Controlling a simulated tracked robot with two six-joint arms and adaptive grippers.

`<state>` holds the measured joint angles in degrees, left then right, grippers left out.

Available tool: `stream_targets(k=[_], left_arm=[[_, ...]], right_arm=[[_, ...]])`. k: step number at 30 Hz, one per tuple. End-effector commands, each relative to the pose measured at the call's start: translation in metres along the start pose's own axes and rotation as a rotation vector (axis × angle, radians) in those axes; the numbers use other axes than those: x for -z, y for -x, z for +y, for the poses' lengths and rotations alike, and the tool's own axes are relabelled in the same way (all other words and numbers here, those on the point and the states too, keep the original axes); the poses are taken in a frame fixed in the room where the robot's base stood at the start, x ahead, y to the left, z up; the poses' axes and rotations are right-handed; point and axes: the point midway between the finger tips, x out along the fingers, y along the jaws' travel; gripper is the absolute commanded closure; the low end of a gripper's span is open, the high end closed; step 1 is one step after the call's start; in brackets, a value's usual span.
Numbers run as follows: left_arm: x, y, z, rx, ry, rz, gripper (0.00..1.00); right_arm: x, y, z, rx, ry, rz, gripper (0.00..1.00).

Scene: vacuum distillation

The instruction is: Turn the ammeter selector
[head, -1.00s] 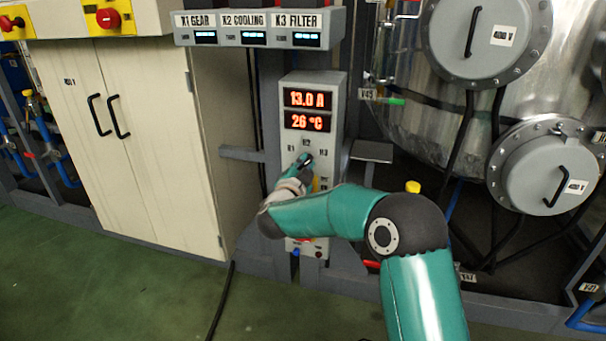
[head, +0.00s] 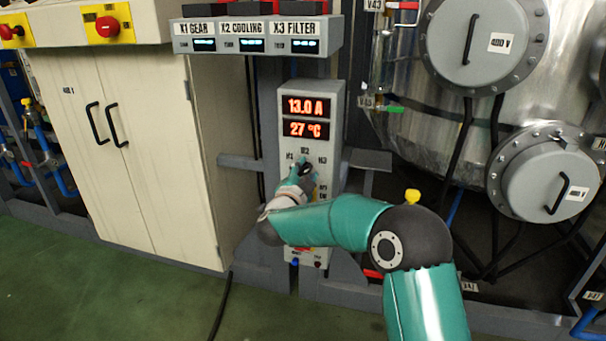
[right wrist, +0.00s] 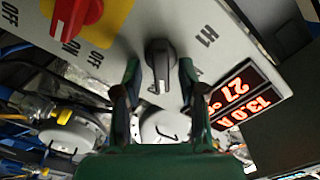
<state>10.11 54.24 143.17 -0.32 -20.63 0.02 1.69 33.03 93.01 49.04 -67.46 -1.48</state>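The ammeter selector is a black knob (right wrist: 160,62) on the grey control panel (head: 329,98), seen close in the right wrist view beside an H1 label. My right gripper (right wrist: 160,72) is open, with one finger on each side of the knob and a visible gap on both sides. I cannot tell how deep the fingers reach around it. The red displays (head: 306,117) read 13.0 A and 27 °C. My left gripper is out of view.
A red switch (right wrist: 75,15) on a yellow plate, marked ON and OFF, sits near the selector. A display bar (head: 255,45) hangs above the panel. A beige cabinet (head: 150,150) stands left, and a metal tank (head: 400,150) with round covers stands right.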

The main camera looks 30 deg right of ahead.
Motion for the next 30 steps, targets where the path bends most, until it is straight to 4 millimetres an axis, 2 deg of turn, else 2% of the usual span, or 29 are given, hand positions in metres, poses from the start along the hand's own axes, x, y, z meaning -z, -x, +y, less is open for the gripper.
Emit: stream_targets(k=[7,11,24,30], left_arm=[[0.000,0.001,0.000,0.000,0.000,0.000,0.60],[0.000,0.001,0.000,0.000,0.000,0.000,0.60],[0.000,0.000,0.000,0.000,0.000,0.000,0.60],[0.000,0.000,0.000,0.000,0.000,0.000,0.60]], right_arm=[[-0.002,0.003,-0.001,0.001,0.002,-0.005,0.59],[-0.003,0.015,-0.001,0.002,0.003,-0.006,0.59],[-0.002,0.097,0.000,0.003,0.003,-0.005,0.59],[-0.002,0.117,0.001,0.001,0.001,-0.004,0.59]])
